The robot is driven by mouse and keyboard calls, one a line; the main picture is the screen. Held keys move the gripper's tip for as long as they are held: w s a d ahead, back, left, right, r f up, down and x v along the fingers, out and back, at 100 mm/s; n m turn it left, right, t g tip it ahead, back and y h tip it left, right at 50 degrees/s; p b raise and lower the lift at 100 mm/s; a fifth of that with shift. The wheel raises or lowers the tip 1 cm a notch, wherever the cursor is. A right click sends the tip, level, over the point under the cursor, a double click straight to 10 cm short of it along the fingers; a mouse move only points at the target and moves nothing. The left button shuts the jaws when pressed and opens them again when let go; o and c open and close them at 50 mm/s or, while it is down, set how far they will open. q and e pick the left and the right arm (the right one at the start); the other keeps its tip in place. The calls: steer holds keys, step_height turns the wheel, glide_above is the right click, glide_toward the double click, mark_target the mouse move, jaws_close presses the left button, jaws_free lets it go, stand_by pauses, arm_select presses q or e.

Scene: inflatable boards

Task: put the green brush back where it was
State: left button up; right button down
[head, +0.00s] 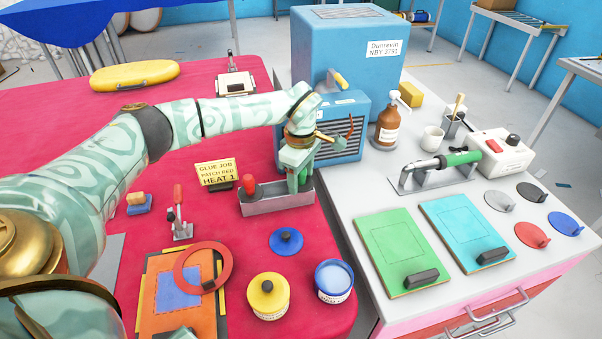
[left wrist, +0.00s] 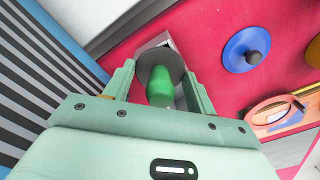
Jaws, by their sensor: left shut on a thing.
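My left gripper (head: 296,182) is shut on the green brush (head: 303,177), over the right end of a grey metal holder (head: 276,206). In the left wrist view the green brush handle (left wrist: 160,88) with a dark disc stands between the fingers of the left gripper (left wrist: 158,78). Grey metal of the holder (left wrist: 160,43) shows behind the disc. The fingers hide much of the brush in the head view, and I cannot tell whether its lower end touches the holder. A red-handled brush (head: 250,187) stands at the holder's left end. My right gripper is out of view.
A blue machine (head: 337,62) with a vented blue box (head: 345,115) stands close behind the gripper. A yellow pot (head: 268,297), blue pot (head: 334,281) and blue lid (head: 286,241) lie in front. A yellow sign (head: 215,171) is left. Bare red cloth (head: 330,235) lies right of the lid.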

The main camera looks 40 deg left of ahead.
arm_select(q)
steer(key=o, duration=1)
steer(key=shift+f, duration=0.25)
steer(key=shift+c, duration=0.2)
steer(key=shift+s+d+f, duration=0.1)
steer(key=shift+s+f, duration=0.1)
step_height(320, 180, up, 14)
steer(key=p, duration=0.3)
steer(key=shift+p, duration=0.4)
steer(key=shift+w+f, duration=0.1)
steer(key=shift+w, duration=0.1)
